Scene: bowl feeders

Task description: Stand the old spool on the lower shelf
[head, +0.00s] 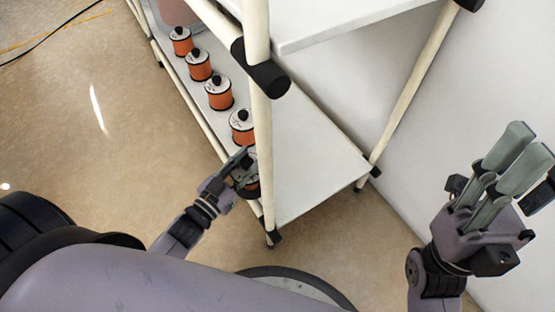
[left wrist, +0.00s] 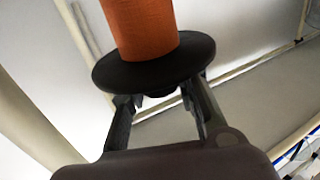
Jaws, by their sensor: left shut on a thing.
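My left gripper (head: 240,170) is shut on an orange spool with black flanges, at the front corner of the lower shelf (head: 310,170). In the head view the held spool (head: 252,187) is mostly hidden by the gripper and the shelf post. In the left wrist view the spool (left wrist: 142,28) shows its orange body and a wide black flange. The fingers (left wrist: 160,108) close around the small black part beyond that flange. Whether the spool touches the shelf is hidden. My right gripper (head: 510,160) is raised at the far right, with nothing visible between its fingers.
Several similar orange spools with pale tops and black knobs, the nearest one (head: 242,126), stand in a row along the shelf's left edge. A cream post (head: 262,130) with a black joint (head: 260,75) rises close beside my left gripper. The upper shelf (head: 330,22) overhangs. The lower shelf's right part is bare.

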